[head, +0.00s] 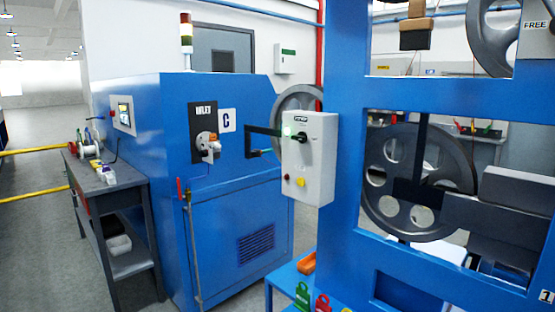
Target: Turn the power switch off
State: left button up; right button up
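A light grey switch box (318,165) is mounted on the side of the blue machine frame, near the middle of the head view. It carries a black rotary switch handle (302,137) under a small dark label. A lit green lamp (287,131) is on the box's left part. A small red button (287,177) and a yellow part (301,183) are lower down. The exact angle of the handle is too small to tell. Neither of my grippers shows in this view.
The blue frame (345,150) with large pulley wheels (376,205) fills the right. A blue cabinet (150,170) with an inlet valve stands behind. A grey side table (105,180) is at left. Locks and tags lie on a blue bench (283,281) below the box.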

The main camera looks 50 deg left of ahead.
aim_at(302, 137)
jog(key=u, duration=1.5)
